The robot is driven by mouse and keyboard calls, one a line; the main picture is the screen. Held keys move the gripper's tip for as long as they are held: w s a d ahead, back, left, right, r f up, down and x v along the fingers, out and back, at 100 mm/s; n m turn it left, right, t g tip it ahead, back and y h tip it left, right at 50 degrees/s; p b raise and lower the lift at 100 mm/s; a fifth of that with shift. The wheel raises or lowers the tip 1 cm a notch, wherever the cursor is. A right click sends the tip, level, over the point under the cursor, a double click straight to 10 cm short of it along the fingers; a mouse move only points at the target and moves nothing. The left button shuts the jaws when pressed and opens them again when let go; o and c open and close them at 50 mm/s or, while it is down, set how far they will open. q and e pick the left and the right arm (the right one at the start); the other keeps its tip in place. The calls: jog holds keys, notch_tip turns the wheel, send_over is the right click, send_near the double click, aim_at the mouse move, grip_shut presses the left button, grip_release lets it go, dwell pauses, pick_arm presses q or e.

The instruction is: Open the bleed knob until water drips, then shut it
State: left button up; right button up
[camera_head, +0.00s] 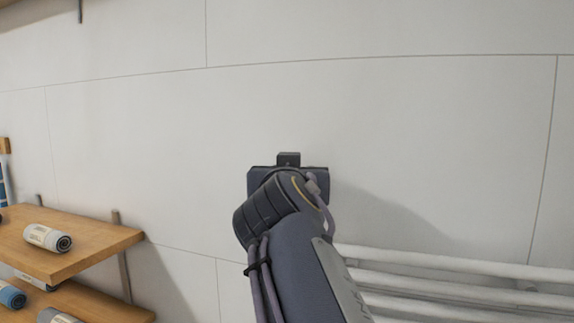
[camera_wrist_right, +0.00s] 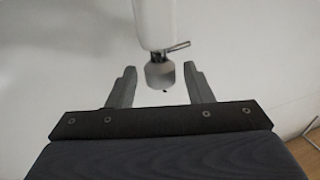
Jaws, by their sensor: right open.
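The bleed knob (camera_wrist_right: 160,74) is a small grey rounded cap at the end of a white radiator tube (camera_wrist_right: 154,24) in the right wrist view. A thin metal pin (camera_wrist_right: 179,46) sticks out sideways just above it. My right gripper (camera_wrist_right: 159,68) is open, with one finger on each side of the knob and visible gaps between. A tiny dark spot shows at the knob's lower edge; I cannot tell whether it is water. In the head view my right arm hides the knob and the fingers. My left gripper is not in view.
White radiator tubes (camera_head: 450,275) run along the wall at the lower right. The pale panelled wall (camera_head: 400,120) is close behind my right gripper.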

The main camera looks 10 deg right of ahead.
jog(key=shift+w, duration=0.25)
jog(key=shift+c, duration=1.1)
jog(key=c, duration=0.7)
